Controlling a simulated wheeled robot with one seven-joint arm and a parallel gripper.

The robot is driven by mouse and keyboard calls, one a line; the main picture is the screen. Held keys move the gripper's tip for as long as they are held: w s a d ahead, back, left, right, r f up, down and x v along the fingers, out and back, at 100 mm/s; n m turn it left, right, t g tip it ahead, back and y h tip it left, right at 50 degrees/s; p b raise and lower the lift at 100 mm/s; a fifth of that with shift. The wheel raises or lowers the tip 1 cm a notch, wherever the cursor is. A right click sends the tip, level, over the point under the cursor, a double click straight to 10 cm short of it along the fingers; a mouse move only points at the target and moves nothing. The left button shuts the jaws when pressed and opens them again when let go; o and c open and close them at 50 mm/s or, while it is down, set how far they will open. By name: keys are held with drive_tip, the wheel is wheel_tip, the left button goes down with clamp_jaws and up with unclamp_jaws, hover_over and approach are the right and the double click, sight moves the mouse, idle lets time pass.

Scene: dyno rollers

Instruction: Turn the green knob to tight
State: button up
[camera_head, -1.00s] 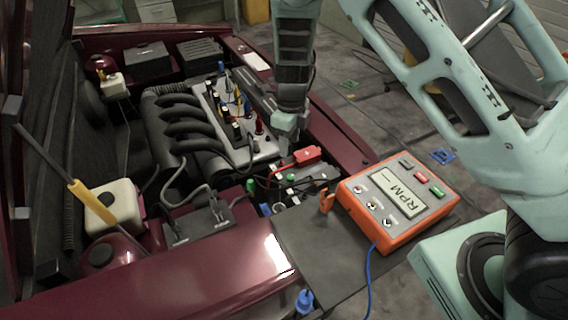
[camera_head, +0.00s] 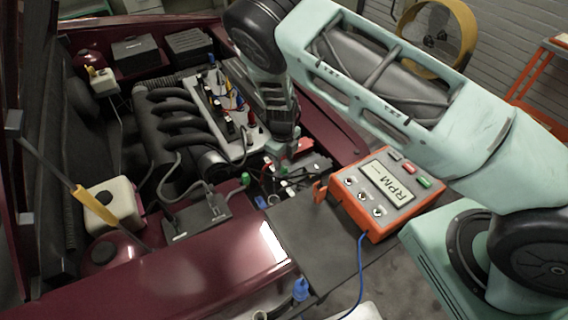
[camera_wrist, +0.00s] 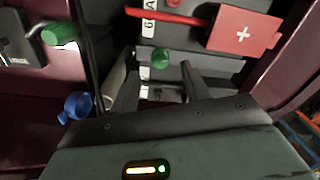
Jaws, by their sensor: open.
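In the wrist view, a small round green knob (camera_wrist: 160,58) sits on the grey battery top (camera_wrist: 205,68), beside a red cover with a white plus sign (camera_wrist: 243,31). My gripper (camera_wrist: 160,72) is open, its two fingers pointing at this knob, one to each side of it in the picture. I cannot tell whether they touch it. A second, larger green cap (camera_wrist: 57,33) is at the upper left, outside the fingers; it also shows in the head view (camera_head: 246,179). In the head view my gripper (camera_head: 284,158) is down over the battery area and hides part of it.
A blue ring-shaped piece (camera_wrist: 77,105) lies left of my fingers, near a black cable. In the head view, the orange RPM meter (camera_head: 378,194) stands right of my gripper on a dark board. The engine (camera_head: 190,125) lies to the left.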

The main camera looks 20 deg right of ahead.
sight(284, 168)
drive_tip(key=shift+d+f+p, duration=0.1)
drive_tip(key=shift+f+p, duration=0.2)
drive_tip(key=shift+f, duration=1.8)
drive_tip(key=c, duration=1)
